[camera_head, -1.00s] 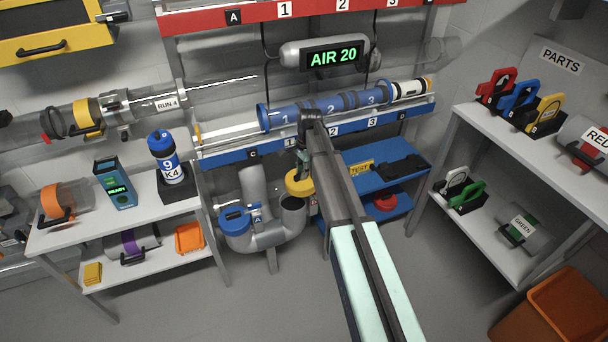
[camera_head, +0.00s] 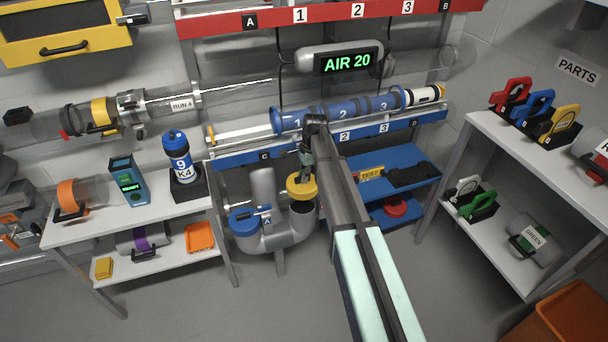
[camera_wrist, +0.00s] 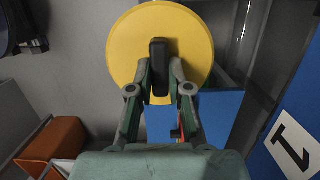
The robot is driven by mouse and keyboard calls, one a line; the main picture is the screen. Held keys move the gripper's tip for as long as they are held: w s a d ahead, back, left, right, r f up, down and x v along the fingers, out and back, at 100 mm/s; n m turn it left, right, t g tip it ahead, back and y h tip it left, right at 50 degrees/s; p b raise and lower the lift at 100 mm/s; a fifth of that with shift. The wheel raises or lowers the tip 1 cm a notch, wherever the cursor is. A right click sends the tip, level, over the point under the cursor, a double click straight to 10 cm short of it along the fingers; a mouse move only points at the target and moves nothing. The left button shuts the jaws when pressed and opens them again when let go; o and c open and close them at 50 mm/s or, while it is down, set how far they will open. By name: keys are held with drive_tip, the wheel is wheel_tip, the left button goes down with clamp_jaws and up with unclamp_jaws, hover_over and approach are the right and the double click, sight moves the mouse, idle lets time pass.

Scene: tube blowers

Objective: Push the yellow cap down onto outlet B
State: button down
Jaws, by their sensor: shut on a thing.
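The yellow cap (camera_head: 301,187) is a round disc with a dark handle. My gripper (camera_head: 306,162) is shut on that handle. In the wrist view the cap (camera_wrist: 125,45) fills the top middle, with my gripper (camera_wrist: 160,75) closed around the handle. In the head view the open pipe mouth (camera_head: 303,208), which I take as outlet B, shows just below the cap. The cap overlaps its upper edge in the picture, and I cannot tell whether they touch. Its label is not visible. The other pipe mouth wears a blue cap (camera_head: 244,221) beside a label A.
The blue rail (camera_head: 262,156) and the blue numbered tube (camera_head: 340,112) run behind my arm. A blue shelf (camera_head: 415,184) with a TEST sign stands right of the pipes. A white shelf unit (camera_head: 150,215) stands left. The floor in front is clear.

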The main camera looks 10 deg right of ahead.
drive_tip(key=shift+f+b, duration=0.95)
drive_tip(key=shift+f, duration=4.8)
drive_tip(key=shift+f, duration=0.2)
drive_tip(key=c, duration=1)
unclamp_jaws()
drive_tip(key=shift+r, duration=0.1)
drive_tip(key=r, duration=0.4)
drive_tip(key=d+r, duration=0.1)
drive_tip(key=r, duration=0.2)
drive_tip(key=d+r, duration=0.1)
drive_tip(key=r, duration=0.3)
drive_tip(key=shift+w+r, duration=0.15)
drive_tip(key=shift+r, duration=0.15)
